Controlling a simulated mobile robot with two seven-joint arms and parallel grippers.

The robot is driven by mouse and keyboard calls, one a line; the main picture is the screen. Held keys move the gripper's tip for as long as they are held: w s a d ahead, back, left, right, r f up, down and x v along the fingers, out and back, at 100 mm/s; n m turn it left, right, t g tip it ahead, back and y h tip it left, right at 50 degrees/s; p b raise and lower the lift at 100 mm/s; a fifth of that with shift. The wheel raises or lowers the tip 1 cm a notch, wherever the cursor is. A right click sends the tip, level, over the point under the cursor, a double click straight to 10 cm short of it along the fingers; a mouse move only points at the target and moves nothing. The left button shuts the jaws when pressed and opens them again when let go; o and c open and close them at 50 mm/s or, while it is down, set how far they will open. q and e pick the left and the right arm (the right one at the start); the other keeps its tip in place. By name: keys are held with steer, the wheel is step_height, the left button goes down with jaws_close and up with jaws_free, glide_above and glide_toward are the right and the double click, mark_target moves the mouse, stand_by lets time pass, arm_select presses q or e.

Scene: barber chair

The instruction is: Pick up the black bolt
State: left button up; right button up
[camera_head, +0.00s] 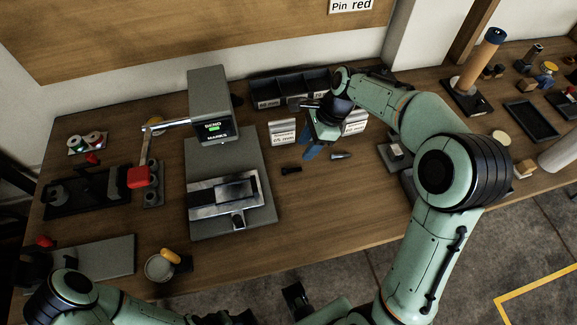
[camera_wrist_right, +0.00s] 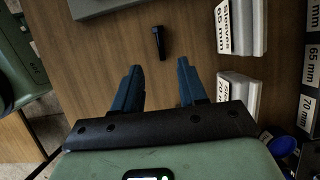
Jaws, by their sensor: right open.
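The black bolt (camera_head: 291,170) lies on the wooden bench, left of my right gripper (camera_head: 312,153) in the head view. In the right wrist view the black bolt (camera_wrist_right: 158,42) lies just beyond the gap between the blue fingertips of my right gripper (camera_wrist_right: 157,68). The right gripper is open, with nothing between its fingers. A lighter grey bolt (camera_head: 341,155) lies to the right of the gripper in the head view. Parts of my left arm show along the bottom edge of the head view, but its gripper fingers do not show.
A grey machine with a small screen (camera_head: 212,115) stands to the left. A divided black bin (camera_head: 290,88) and white label stands (camera_head: 282,132) stand behind the bolts. A cup with a yellow-handled item (camera_head: 158,268) is at front left. Bare bench lies in front of the black bolt.

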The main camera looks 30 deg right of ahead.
mark_target(290, 169)
steer(key=b+x, duration=0.1)
steer(key=x, duration=0.9)
steer(key=shift+a+r, duration=0.1)
jaws_close()
